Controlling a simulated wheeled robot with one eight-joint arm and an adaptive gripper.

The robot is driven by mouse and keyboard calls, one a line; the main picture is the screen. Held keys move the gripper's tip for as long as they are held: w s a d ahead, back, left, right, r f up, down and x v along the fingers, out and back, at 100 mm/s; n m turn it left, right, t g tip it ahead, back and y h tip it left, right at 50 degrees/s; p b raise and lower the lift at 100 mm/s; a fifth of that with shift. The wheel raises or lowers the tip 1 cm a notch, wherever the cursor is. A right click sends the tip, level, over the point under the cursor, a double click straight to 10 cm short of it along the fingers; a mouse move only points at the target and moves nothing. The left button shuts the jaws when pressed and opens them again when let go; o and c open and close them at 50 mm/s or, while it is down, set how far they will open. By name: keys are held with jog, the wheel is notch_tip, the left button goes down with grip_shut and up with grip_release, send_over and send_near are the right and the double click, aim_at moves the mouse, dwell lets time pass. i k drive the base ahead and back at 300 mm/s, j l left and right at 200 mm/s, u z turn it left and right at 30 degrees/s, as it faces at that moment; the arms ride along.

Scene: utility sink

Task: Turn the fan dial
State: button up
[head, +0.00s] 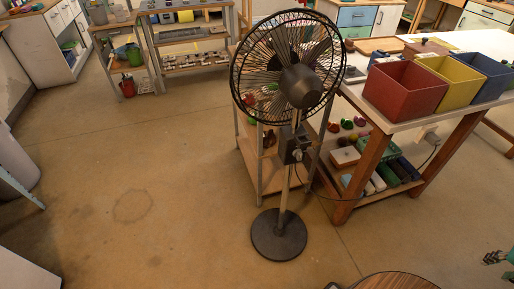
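A black pedestal fan (290,75) stands on the floor, its round wire cage at the top of a grey pole and its round dark base (279,235) on the concrete. A dark control box (290,143) is fixed partway up the pole. A small pale round knob, seemingly the fan dial (298,155), shows on its front. Its setting is too small to read. I cannot make out my gripper in this view, and nothing is seen touching the dial.
A workbench (400,127) with red (405,90), yellow and blue bins stands right of the fan. A shelf unit (262,170) is close behind the pole. A cable hangs beside it. A round wooden top (395,282) is at the bottom edge. Floor to the left is clear.

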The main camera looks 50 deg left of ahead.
aim_at(298, 153)
jog(key=u, duration=1.8)
jog(key=j, duration=0.7)
jog(key=j+z, duration=0.1)
jog(key=j, duration=0.65)
jog(key=k+j, duration=0.1)
jog(key=j, duration=0.6)
jog(key=j+z, duration=0.15)
jog(key=j, duration=0.55)
jog(key=k, duration=0.1)
